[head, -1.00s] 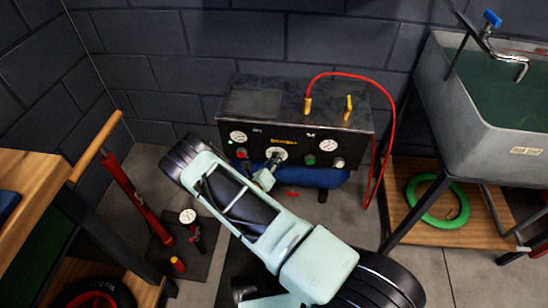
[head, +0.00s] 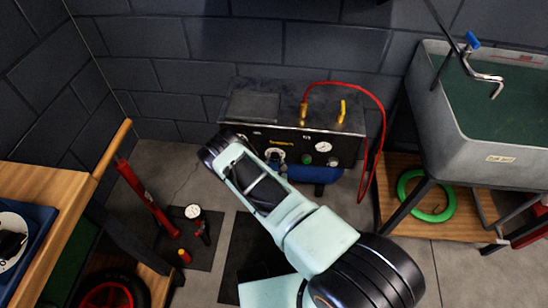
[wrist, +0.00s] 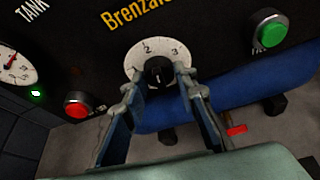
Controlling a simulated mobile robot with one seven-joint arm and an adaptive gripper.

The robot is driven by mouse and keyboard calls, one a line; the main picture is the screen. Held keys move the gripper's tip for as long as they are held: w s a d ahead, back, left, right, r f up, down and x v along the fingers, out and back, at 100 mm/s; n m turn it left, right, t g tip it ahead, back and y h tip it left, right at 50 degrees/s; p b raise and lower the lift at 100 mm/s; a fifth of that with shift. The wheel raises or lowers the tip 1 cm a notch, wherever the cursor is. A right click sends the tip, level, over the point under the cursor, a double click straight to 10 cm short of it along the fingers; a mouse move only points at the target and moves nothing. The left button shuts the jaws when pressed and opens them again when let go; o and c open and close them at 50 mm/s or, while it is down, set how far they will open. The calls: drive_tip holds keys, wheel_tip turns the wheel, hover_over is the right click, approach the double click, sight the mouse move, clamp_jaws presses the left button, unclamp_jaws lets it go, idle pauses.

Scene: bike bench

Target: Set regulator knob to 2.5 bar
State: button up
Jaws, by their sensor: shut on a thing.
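The regulator knob (wrist: 158,72) is black and sits in the middle of a white dial plate (wrist: 141,63) on the compressor's dark front panel. In the wrist view, the numbers 2 and 3 show above the knob. A small pale mark on the knob points roughly up between them; its exact reading is too small to tell. My gripper (wrist: 159,86) has its fingers on either side of the knob and is shut on it. In the head view, the pale dial (head: 275,153) shows just beyond my gripper (head: 277,162), partly hidden by it.
The panel carries a red button (wrist: 77,106), a green button (wrist: 267,28) and a tank gauge (wrist: 15,67). A right gauge (head: 323,147) also shows. A red hose (head: 381,125) loops down the compressor's right side. A sink (head: 478,145) stands right; a wooden bench (head: 60,185) stands left.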

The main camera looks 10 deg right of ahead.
drive_tip(key=shift+s+d+m+t+y+p, duration=0.1)
drive_tip(key=shift+m+t+y+p, duration=0.45)
drive_tip(key=shift+m, duration=0.75)
drive_tip(key=shift+f+y, duration=0.1)
drive_tip(key=shift+y, duration=0.25)
drive_tip(key=o, duration=1.1)
drive_tip(key=v, duration=1.2)
